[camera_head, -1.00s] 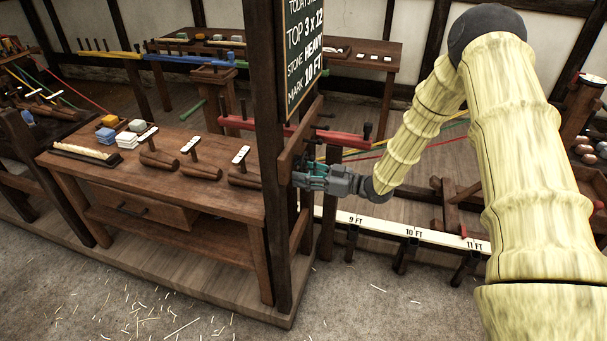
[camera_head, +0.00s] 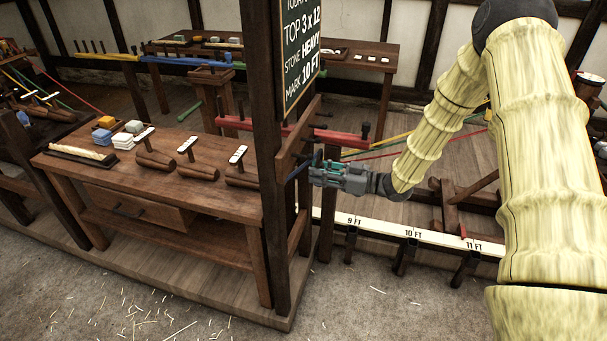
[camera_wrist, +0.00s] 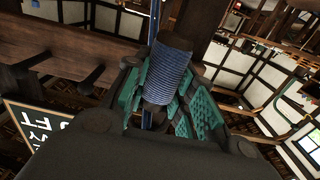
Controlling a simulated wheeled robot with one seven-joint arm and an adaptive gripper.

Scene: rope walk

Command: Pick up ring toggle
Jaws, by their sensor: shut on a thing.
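A cylinder wound with blue cord (camera_wrist: 174,72), with dark ends, sits between the teal-padded fingers of my gripper (camera_wrist: 165,96) in the wrist view. I take it for the ring toggle, but no ring can be made out. My gripper is shut on it. In the head view my gripper (camera_head: 318,170) is beside the dark upright post (camera_head: 272,190), at its right. The held thing is too small and covered to make out there. A blue line (camera_wrist: 154,22) runs behind the cylinder in the wrist view.
A wooden bench (camera_head: 225,203) left of the post carries wooden rollers and small blocks. A chalkboard (camera_head: 302,50) hangs on the post above my gripper. A red bar (camera_head: 342,138) lies close behind. A white measuring rail (camera_head: 385,228) runs below right.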

